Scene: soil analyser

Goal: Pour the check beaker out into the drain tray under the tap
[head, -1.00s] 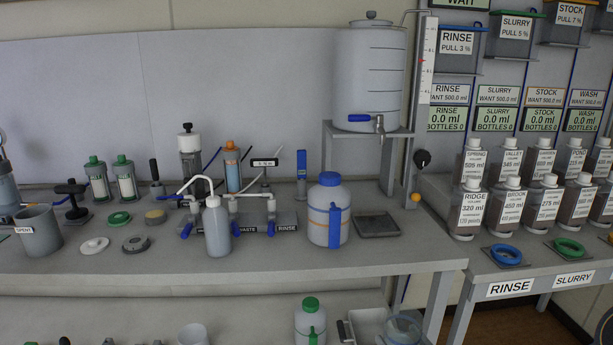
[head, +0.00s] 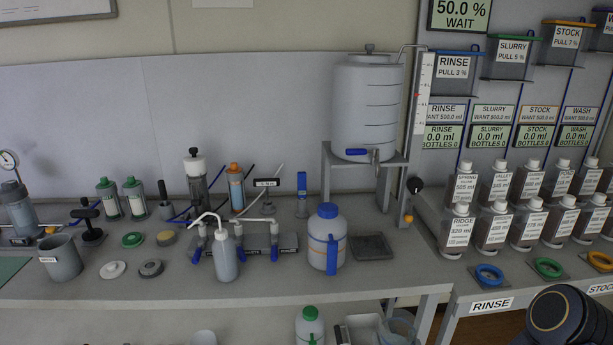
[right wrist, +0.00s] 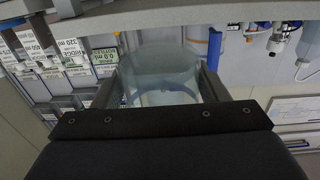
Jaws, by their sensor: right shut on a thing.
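My right gripper (right wrist: 160,84) is shut on the check beaker (right wrist: 160,62), a clear glass vessel between its two dark fingers in the right wrist view. A blue curved band shows through the glass; I cannot tell how much liquid is inside. In the head view only a dark part of my right arm shows at the lower right; the held beaker is not visible there. The drain tray (head: 372,246) is a flat dark square on the bench, below the tap (head: 376,156) of the big white tank (head: 367,105). My left gripper is out of view.
A blue-capped jug (head: 327,240) stands just left of the tray. The tank stand's leg (head: 388,190) is behind it. The bench (head: 385,278) in front of the tray is clear. Rows of labelled bottles (head: 455,232) stand on the right bench. A wash bottle (head: 224,258) stands further left.

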